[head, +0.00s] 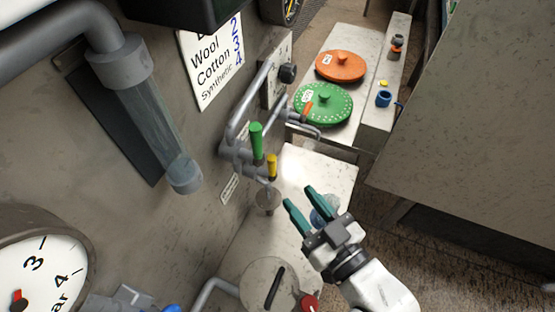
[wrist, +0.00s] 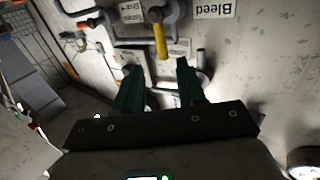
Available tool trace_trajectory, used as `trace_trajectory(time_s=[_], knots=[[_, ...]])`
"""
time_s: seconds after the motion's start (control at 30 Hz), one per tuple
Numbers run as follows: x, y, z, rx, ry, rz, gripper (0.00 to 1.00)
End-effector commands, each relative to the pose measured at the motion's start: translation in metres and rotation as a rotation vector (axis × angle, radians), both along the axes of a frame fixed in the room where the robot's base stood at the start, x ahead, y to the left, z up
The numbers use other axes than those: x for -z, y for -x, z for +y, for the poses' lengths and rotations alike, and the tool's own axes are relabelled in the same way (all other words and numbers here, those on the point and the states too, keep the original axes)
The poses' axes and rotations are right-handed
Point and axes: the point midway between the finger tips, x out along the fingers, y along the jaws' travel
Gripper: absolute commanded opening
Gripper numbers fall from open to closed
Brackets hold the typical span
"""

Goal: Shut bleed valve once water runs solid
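The bleed valve has a yellow handle (head: 272,166) on the wall pipework in the head view. In the wrist view the yellow handle (wrist: 161,40) hangs down from its valve, left of the "Bleed" label (wrist: 213,9). A green handle (head: 256,143) stands just left of it in the head view. My gripper (head: 301,197) is open and empty, below and right of the yellow handle and apart from it. In the wrist view my gripper (wrist: 158,68) has its fingers spread below the handle's tip. I cannot tell whether water is running.
A bluish clear vessel (head: 324,212) is partly hidden behind my gripper. A pale bench (head: 330,165) lies below the pipes. An orange disc (head: 341,65) and a green disc (head: 323,103) lie on a table beyond. A dial gauge (head: 40,265) is at lower left.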

Motion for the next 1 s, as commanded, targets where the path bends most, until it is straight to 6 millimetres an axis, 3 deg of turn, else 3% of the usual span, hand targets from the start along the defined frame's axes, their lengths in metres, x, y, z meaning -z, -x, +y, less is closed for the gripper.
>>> trace_trajectory(time_s=[0.23,0.7,1.0], knots=[[-0.007,-0.012,0.012,-0.004,-0.016,-0.02,0.4],[-0.007,-0.074,0.057,-0.004,-0.015,-0.019,0.4],[-0.005,-0.087,0.066,-0.004,-0.014,-0.017,0.4]])
